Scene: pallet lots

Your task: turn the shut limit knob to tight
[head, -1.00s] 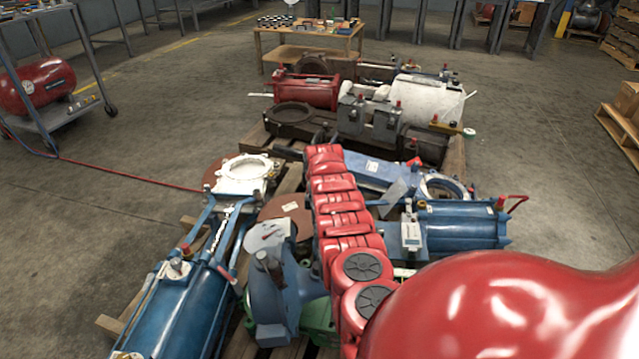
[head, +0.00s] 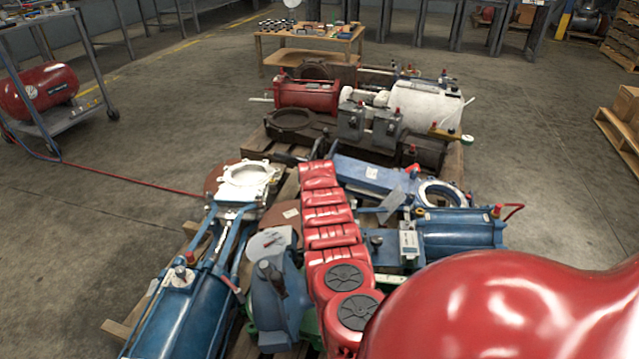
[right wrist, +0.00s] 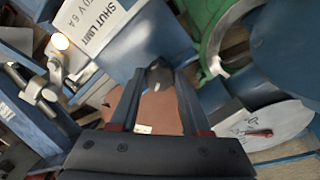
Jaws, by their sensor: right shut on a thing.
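In the right wrist view, a white plate (right wrist: 98,22) printed "SHUT LIMIT" is on a blue housing at the upper left. The small dark shut limit knob (right wrist: 158,76) is just below and right of it. My right gripper (right wrist: 158,82) has a finger on each side of the knob and is shut on it. The knob's pointer and any tight mark cannot be read. In the head view my red right arm hides the knob, the plate and the gripper. My left gripper is not in view.
A brown disc (right wrist: 155,112) lies beyond the fingers. A green ring (right wrist: 212,35) and a pale disc (right wrist: 268,128) are close at the right. A metal fitting (right wrist: 38,88) is at the left. Blue valves (head: 178,318) crowd the pallet; open floor (head: 550,190) is to its right.

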